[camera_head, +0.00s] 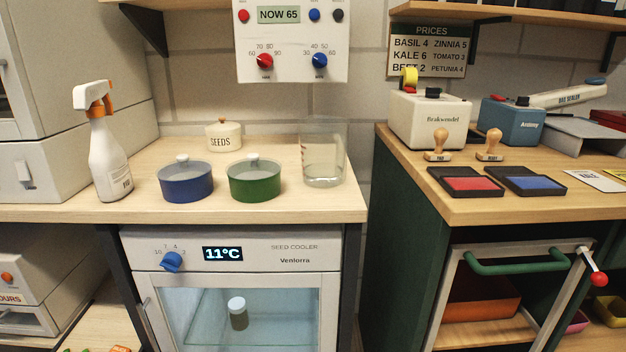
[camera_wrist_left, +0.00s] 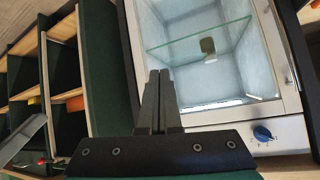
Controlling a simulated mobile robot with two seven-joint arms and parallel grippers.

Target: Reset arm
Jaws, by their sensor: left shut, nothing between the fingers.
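My left gripper (camera_wrist_left: 158,100) shows in the left wrist view, with its two dark fingers together and nothing between them. The fingertips appear in front of the edge of the seed cooler (camera_wrist_left: 290,75); I cannot tell the gap. The seed cooler (camera_head: 290,256) also shows in the head view under the counter, with a blue knob (camera_head: 171,262) and a display reading 11°C. A small jar with a pale lid (camera_head: 238,313) stands inside it; it also shows in the wrist view (camera_wrist_left: 208,46). Neither gripper shows in the head view.
On the left counter (camera_head: 330,207) stand a spray bottle (camera_head: 108,155), a blue pot (camera_head: 186,183), a green pot (camera_head: 254,181), a SEEDS jar (camera_head: 223,136) and a clear beaker (camera_head: 323,158). The right counter holds stamps, ink pads (camera_head: 470,183) and machines. A gap separates the counters.

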